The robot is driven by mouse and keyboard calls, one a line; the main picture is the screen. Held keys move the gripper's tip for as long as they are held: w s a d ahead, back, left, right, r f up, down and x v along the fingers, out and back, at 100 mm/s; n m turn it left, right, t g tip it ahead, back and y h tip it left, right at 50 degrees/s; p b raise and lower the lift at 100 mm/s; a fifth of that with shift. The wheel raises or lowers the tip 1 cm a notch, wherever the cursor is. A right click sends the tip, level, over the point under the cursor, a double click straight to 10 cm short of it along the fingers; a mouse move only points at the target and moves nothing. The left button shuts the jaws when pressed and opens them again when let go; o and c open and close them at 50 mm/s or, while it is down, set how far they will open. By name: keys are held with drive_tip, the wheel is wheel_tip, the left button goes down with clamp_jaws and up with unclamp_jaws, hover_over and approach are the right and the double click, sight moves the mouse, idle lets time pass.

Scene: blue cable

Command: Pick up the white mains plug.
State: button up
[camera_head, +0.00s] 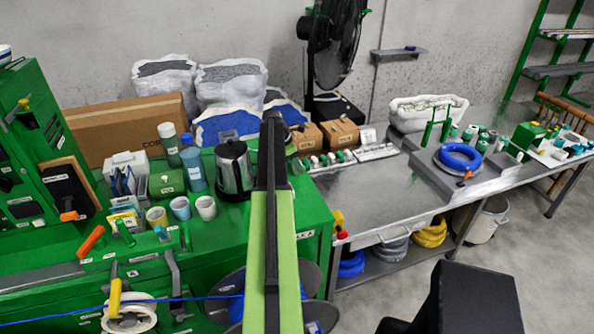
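I cannot make out a white mains plug for certain. Several small white and green pieces lie on the metal bench, too small to tell apart. A blue cable coil (458,157) lies on a grey tray, with an orange piece at its front edge. A thin blue cable (190,298) runs across the front of the green cabinet at the lower left. My green and black arm reaches up the middle of the view. Its dark far end, my gripper (271,122), is over the back of the green bench; its fingers cannot be made out.
The green bench (120,262) holds a steel kettle (234,168), several cups, bottles and tools. The metal bench (372,196) has a clear area at its front left. A black fan (334,50) and sacks (228,84) stand behind. Grey floor (540,270) is open at right.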

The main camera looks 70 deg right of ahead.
clamp_jaws()
drive_tip(key=shift+r, duration=0.1)
